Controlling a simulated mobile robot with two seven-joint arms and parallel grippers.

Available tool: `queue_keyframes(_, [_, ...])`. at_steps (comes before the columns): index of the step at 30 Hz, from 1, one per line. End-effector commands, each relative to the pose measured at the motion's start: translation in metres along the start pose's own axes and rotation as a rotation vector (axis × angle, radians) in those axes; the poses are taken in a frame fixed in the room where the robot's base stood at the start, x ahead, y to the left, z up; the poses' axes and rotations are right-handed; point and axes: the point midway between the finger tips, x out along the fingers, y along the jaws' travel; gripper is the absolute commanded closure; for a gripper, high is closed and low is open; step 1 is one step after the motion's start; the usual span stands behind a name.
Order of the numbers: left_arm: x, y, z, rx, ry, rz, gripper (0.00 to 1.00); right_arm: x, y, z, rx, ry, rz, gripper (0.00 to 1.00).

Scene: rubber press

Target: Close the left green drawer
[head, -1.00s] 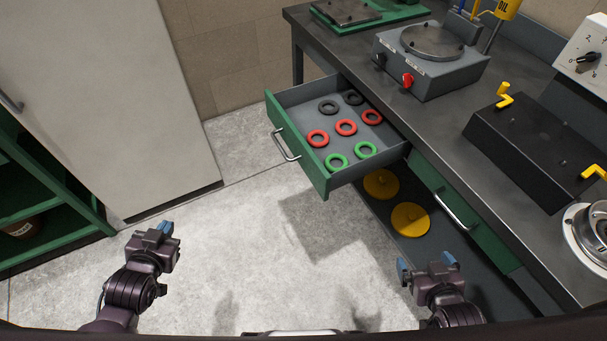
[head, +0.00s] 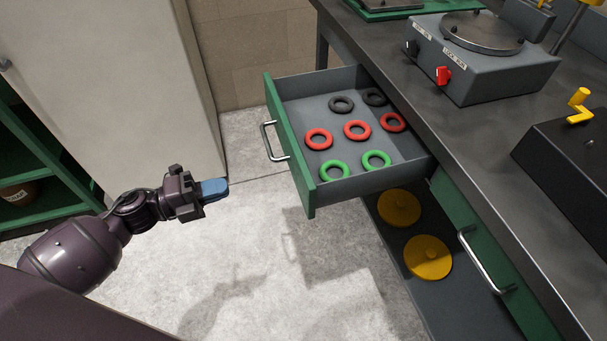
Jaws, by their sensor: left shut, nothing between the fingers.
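The left green drawer (head: 291,150) is pulled out from under the workbench. Its green front faces left and carries a metal bar handle (head: 268,142). Inside lie black, red and green rings, such as a red ring (head: 357,130) and a green ring (head: 334,171). My left gripper (head: 222,188) is shut and empty, its blue fingertips pointing right. It is to the left of the drawer front, apart from it and from the handle. My right gripper is out of view.
The workbench (head: 428,112) carries a grey hot-plate device (head: 480,65) and a black box. A second green drawer (head: 478,245) is shut. Yellow discs (head: 428,257) lie on the shelf below. A light cabinet (head: 120,90) stands at the left. Floor before the drawer is clear.

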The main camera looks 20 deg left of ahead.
Motion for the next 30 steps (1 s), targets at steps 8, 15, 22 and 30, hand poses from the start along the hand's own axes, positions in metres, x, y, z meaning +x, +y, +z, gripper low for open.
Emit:
queue_keyframes(8, [0.011,0.000,-0.009,0.030,0.051,-0.009,1.00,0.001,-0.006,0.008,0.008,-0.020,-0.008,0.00])
queue_keyframes(15, [0.049,0.000,-0.011,0.029,0.051,-0.009,1.00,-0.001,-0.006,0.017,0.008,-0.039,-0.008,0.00])
queue_keyframes(22, [0.089,0.000,-0.013,0.027,0.051,-0.009,1.00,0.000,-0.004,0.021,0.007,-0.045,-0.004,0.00])
queue_keyframes(30, [0.127,0.000,-0.015,0.026,0.049,-0.008,1.00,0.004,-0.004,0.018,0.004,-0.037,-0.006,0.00])
